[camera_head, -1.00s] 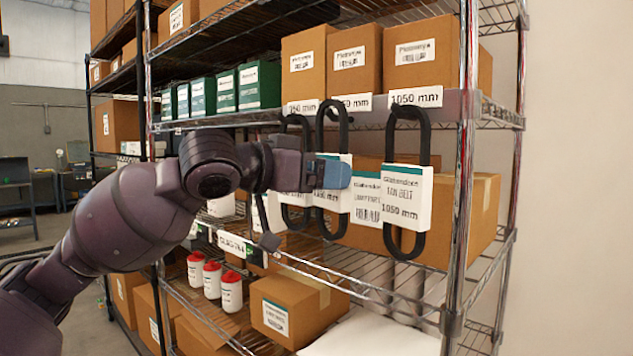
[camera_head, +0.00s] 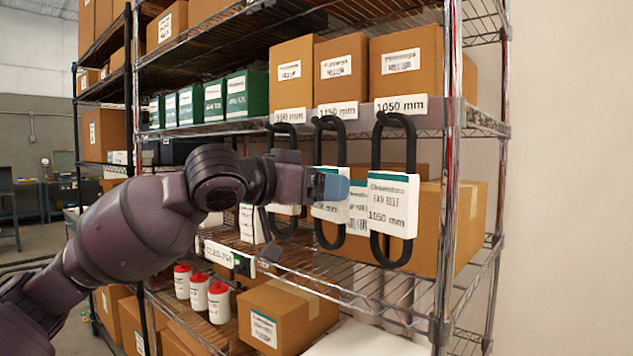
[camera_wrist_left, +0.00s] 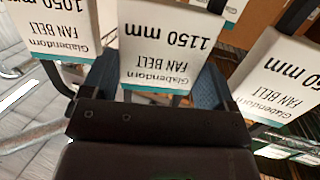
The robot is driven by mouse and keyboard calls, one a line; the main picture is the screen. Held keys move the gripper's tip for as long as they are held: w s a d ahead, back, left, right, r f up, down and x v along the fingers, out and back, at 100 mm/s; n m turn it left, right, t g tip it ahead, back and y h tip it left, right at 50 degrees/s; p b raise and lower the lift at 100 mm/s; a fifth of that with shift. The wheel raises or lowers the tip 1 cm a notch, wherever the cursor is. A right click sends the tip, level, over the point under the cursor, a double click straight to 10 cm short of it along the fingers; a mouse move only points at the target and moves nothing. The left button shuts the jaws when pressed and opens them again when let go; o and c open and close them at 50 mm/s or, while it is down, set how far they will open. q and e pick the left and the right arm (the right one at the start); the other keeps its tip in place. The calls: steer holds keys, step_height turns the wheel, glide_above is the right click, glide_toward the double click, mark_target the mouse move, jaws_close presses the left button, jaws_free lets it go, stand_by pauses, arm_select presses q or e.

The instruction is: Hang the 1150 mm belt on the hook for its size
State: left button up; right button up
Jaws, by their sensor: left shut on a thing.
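The 1150 mm belt (camera_head: 329,126) is a black loop with a white and teal tag, hanging upright below the middle shelf label (camera_head: 337,109). Its tag reads 1150 mm in the left wrist view (camera_wrist_left: 165,45). My left gripper (camera_head: 333,187), with blue fingertips, is shut on this tagged part. The belt's top is close under the shelf edge; its hook is hidden, so I cannot tell whether the loop is on it. My right gripper is not in view.
The 1050 mm belt (camera_head: 393,200) hangs close on the right, under its 1050 mm label (camera_head: 401,105). Another belt (camera_head: 284,132) hangs on the left. Boxes stand on the shelf above; a carton (camera_head: 460,220) stands behind. A shelf post (camera_head: 447,200) is at the right.

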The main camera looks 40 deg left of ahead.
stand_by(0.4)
arm_select(q)
steer(key=o, duration=0.9)
steer(key=p+v, duration=0.2)
steer(key=v, duration=0.8)
steer(key=shift+s+a, duration=0.2)
steer(key=shift+s, duration=0.15)
